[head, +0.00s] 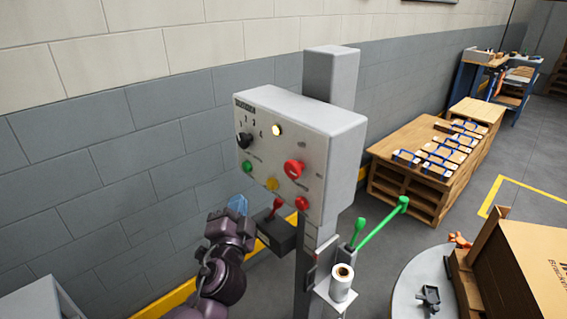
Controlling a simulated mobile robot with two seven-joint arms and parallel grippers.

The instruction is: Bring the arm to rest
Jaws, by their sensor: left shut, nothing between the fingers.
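My left arm comes up from the bottom of the head view. My left gripper (238,205), with bluish fingertips, is shut and empty. It is just below the left edge of a grey control box (285,150) on a post. Left of the post, a dark lever box (276,236) carries a red-knobbed lever (276,207); the gripper is close to its left. I cannot tell whether they touch. The panel has a black knob, a lit yellowish lamp, green, yellow and red buttons, and a larger red button (294,168). My right gripper is not in view.
Green-handled levers (380,224) and a white roll (342,282) are right of the post. A round grey table (412,280) and a cardboard box (525,265) are at lower right. A block wall (85,130) is at left.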

